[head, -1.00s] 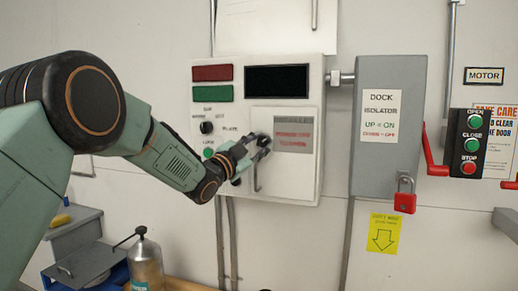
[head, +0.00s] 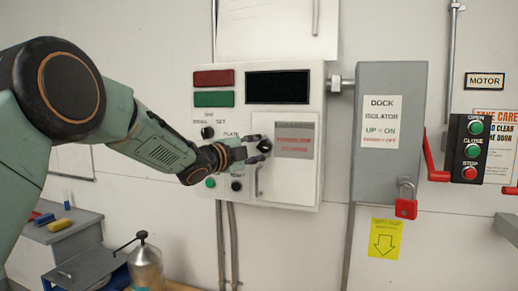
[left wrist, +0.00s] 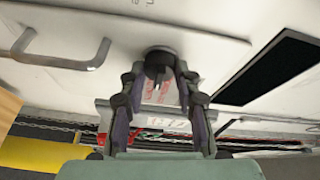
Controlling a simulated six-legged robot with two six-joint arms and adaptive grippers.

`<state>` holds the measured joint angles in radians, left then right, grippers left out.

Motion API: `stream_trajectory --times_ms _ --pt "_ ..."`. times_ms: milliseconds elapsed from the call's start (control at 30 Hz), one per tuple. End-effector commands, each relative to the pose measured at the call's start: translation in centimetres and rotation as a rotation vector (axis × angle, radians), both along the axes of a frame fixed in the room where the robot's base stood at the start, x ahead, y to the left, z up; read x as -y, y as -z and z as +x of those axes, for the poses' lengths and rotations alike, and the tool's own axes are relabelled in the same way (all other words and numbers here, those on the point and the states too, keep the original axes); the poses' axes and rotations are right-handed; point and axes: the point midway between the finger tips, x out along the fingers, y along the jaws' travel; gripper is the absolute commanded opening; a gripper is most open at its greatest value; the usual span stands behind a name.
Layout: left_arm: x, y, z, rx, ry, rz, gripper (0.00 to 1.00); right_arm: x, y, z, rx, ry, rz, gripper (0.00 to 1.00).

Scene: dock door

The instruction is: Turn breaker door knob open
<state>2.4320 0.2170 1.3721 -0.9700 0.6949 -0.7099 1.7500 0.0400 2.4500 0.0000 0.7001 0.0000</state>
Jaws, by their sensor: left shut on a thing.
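The breaker door (head: 290,180) is the pale inner panel on the white control box, and it looks closed in the head view. Its black round knob (head: 265,146) sits near the door's upper left. My left gripper (head: 257,148) reaches it from the left, its fingers around the knob. In the left wrist view the dark knob (left wrist: 159,62) lies between the tips of my left gripper (left wrist: 160,78), which is shut on it. The exact finger contact is partly hidden in the head view. My right gripper is not in view.
A bar handle (head: 257,182) is on the door below the knob. A grey isolator box (head: 388,160) with a red padlock (head: 405,208) stands to the right. A metal bottle (head: 146,265) and a grey bench (head: 60,235) are at lower left.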

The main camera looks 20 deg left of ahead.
Motion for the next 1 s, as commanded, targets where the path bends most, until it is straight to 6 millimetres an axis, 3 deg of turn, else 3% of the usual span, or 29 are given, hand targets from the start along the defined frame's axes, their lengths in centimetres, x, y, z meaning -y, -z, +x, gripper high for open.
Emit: stream_trajectory --times_ms 467,500,767,1000 --pt "0.03 -0.08 0.01 0.002 0.001 0.013 0.0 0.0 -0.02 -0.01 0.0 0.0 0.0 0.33" --pt "0.03 -0.08 0.0 0.002 0.001 0.013 0.34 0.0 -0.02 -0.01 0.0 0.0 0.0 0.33" --pt "0.03 -0.05 0.0 0.001 0.001 0.013 0.55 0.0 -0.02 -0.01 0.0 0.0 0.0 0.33" --pt "0.03 -0.02 0.0 0.001 0.001 0.012 0.55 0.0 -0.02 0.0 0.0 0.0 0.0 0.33"
